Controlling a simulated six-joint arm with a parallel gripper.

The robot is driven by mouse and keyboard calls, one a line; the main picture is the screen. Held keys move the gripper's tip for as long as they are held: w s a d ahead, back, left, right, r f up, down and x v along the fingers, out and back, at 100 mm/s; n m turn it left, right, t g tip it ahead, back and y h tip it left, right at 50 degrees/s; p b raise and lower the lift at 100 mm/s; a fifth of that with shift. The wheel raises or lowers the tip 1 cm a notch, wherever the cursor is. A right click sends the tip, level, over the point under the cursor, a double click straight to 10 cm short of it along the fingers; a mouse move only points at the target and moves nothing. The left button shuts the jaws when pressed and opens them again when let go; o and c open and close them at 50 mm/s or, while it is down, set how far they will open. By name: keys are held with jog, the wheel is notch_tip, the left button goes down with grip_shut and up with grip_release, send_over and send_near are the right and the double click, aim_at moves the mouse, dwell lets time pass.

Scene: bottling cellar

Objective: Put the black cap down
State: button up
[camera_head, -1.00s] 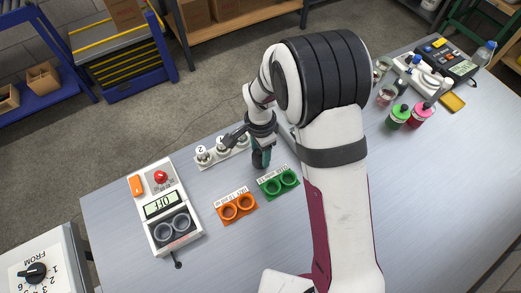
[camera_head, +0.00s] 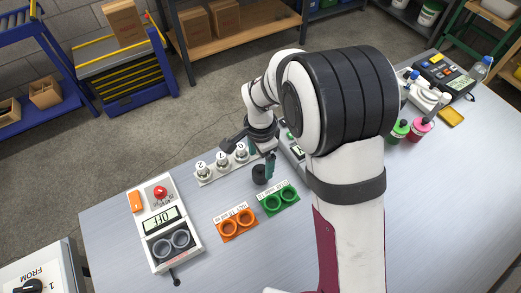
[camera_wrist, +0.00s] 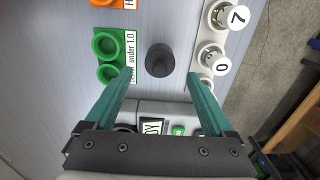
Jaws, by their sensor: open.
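The black cap (camera_head: 259,174) stands on the grey table, between the green two-ring holder (camera_head: 279,199) and the white numbered rack (camera_head: 222,166). In the wrist view the cap (camera_wrist: 159,60) sits alone on bare table, just beyond and between my teal fingertips. My gripper (camera_head: 270,162) is open, its fingers apart with nothing between them. In the wrist view my gripper (camera_wrist: 160,73) shows a clear gap between each finger and the cap. In the head view my arm hides part of the table to the right of the gripper.
An orange two-ring holder (camera_head: 237,224) lies left of the green one. Green (camera_head: 398,131) and pink (camera_head: 419,129) bottles stand behind my arm. The front of the table is clear.

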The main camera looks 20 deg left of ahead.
aim_at(260, 167)
notch_tip(260, 167, up, 7)
jog(key=s+d+r, duration=0.4)
jog(key=d+r, duration=0.2)
jog(key=d, duration=0.1)
jog(key=s+d+r+n+y, duration=0.1)
jog(key=s+d, duration=0.3)
jog(key=s, duration=0.4)
jog(key=s+d+n, duration=0.2)
jog(key=s+d, duration=0.3)
jog(key=s, duration=0.4)
jog(key=shift+s+d+r+y, duration=0.15)
jog(key=shift+d+r+y, duration=0.15)
jog(key=shift+r+y, duration=0.1)
